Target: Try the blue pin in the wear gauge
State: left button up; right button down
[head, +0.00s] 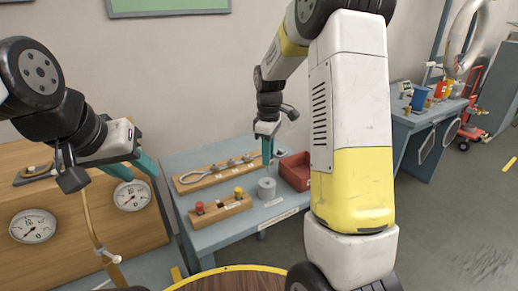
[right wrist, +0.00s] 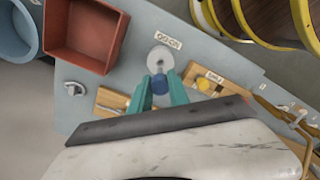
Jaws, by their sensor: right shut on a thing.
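My right gripper (right wrist: 160,88) is shut on the blue pin (right wrist: 160,83). In the right wrist view the pin shows just below the wear gauge (right wrist: 160,57), apart from its centre hole. The gauge is a grey round block with a label beside it; it also shows on the bench in the head view (head: 266,189). There my right gripper (head: 267,156) is above and behind the gauge, and the pin is hard to make out. The wooden pin rack (head: 220,209) holds a red and a yellow pin. My left gripper (head: 134,170) is open and empty, left of the bench.
A red bin (head: 297,171) stands on the bench (head: 203,244) right of the gauge. A wooden tool board (head: 216,173) lies along the back. A wooden panel with dials (head: 88,218) is at the left. A round wooden top (head: 235,280) is in front.

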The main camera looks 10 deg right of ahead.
jog(key=shift+a+f, duration=0.1)
jog(key=shift+f, duration=1.9)
jog(key=shift+f, duration=2.15)
jog(key=shift+r, duration=0.1)
dwell(0.7)
jog(key=shift+r, duration=3.75)
